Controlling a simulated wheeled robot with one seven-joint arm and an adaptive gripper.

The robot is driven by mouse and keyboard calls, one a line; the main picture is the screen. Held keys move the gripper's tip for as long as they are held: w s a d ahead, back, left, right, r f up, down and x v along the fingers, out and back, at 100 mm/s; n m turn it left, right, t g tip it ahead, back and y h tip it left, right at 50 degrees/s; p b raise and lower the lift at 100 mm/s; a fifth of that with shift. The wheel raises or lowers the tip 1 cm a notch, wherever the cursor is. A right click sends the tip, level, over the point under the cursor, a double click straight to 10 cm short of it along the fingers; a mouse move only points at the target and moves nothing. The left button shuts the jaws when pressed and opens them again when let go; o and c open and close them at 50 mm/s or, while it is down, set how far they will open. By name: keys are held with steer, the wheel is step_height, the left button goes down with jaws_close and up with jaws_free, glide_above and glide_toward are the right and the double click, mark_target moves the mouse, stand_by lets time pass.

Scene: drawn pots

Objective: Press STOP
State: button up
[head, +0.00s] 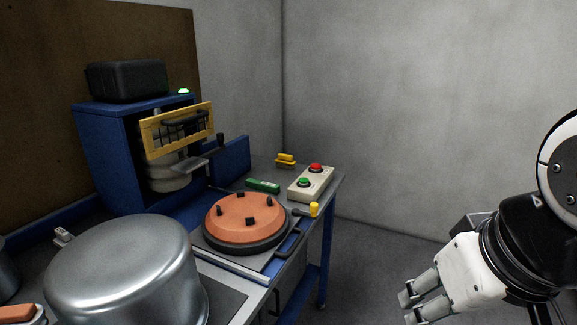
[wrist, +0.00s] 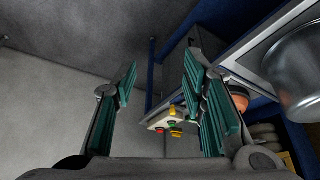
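A beige control box (head: 322,181) sits on the right end of the workbench. It carries a red button (head: 316,167) at the back and a green button (head: 304,181) in front; no lettering is readable. The box (wrist: 155,124), the red button (wrist: 160,131) and the green button (wrist: 171,124) also show small in the wrist view, between and beyond my fingers. My gripper (head: 407,303) is in the air right of the bench, well apart from the box. In the wrist view my gripper (wrist: 160,85) is open, with nothing between its teal pads.
A blue press (head: 100,150) with a raised yellow guard (head: 178,130) and a lit green lamp (head: 183,91) stands at the back left. A large metal pot (head: 125,270) and an orange disc (head: 245,215) are on the bench. A yellow-knobbed lever (head: 314,209) projects near the box.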

jaws_close()
stand_by(1.1)
